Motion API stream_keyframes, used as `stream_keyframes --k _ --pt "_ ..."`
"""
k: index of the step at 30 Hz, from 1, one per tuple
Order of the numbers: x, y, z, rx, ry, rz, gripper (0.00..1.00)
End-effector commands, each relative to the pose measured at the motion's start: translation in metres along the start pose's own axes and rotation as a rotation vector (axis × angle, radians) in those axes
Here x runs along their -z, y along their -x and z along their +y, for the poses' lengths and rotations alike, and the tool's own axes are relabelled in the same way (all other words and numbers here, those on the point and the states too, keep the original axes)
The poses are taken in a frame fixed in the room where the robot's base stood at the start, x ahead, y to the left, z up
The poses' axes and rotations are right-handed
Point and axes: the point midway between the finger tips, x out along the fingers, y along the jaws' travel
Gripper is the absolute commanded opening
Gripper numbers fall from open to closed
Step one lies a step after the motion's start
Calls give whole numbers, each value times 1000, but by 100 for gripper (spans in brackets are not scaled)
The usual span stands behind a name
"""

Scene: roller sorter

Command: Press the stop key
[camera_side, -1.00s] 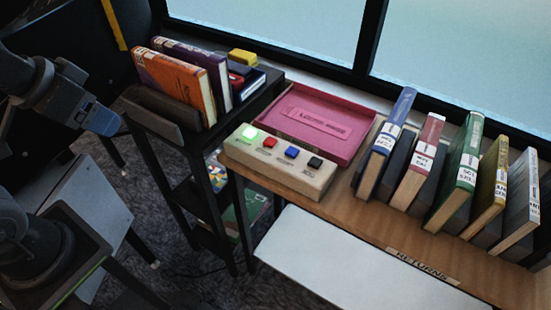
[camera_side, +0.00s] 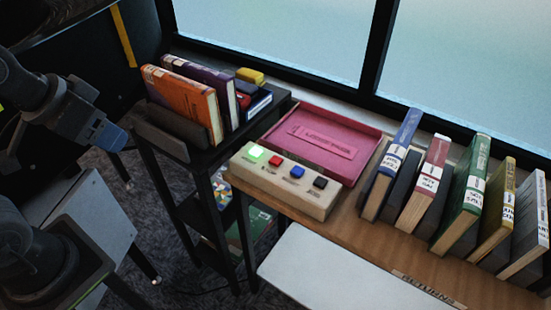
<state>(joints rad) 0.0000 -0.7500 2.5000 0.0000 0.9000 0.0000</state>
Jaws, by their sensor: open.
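A beige key box (camera_side: 285,190) sits on the wooden shelf with a row of keys on top. From left to right they are a lit green key (camera_side: 256,152), a red key (camera_side: 275,160), a blue key (camera_side: 297,172) and a black key (camera_side: 320,183). Small labels lie below the keys, too small to read, so I cannot confirm which is the stop key. My gripper (camera_side: 112,138), with a blue end, is at the left, well apart from the box. The dark book cart stands between them in the picture. No object shows in my gripper.
A pink tray (camera_side: 368,150) lies behind the box. Several upright books (camera_side: 465,195) stand on the shelf at right. An orange book (camera_side: 180,100) and a purple book stand on the dark cart (camera_side: 185,150) at left. A white panel (camera_side: 340,275) is in front.

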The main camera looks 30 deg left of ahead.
Motion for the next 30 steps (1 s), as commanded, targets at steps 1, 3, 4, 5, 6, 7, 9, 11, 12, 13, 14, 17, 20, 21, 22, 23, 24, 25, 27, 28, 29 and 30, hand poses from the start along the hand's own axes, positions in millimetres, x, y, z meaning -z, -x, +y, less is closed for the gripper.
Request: stream_keyframes --k 1,3,4,5,6,7,9,11,12,13,14,17,20,21,22,23,24,25,27,28,29,30 --pt "0 0 0 0 0 0 55" --pt "0 0 0 0 0 0 48" --pt "0 0 0 0 0 0 45" --pt "0 0 0 0 0 0 42" --pt "0 0 0 0 0 0 38" --pt "0 0 0 0 0 0 36" --pt "0 0 0 0 0 0 29" --pt "0 0 0 0 0 0 23" --pt "0 0 0 0 0 0 19" --pt "0 0 0 0 0 0 16" --pt "0 0 0 0 0 0 14" --pt "0 0 0 0 0 0 4" --pt "0 0 0 0 0 0 0" --pt "0 0 0 0 0 0 0" --pt "0 0 0 0 0 0 0" --pt "0 0 0 0 0 0 0" --pt "0 0 0 0 0 0 0" --pt "0 0 0 0 0 0 0" --pt "0 0 0 0 0 0 0" --pt "0 0 0 0 0 0 0" --pt "0 0 0 0 0 0 0" --pt "0 0 0 0 0 0 0"
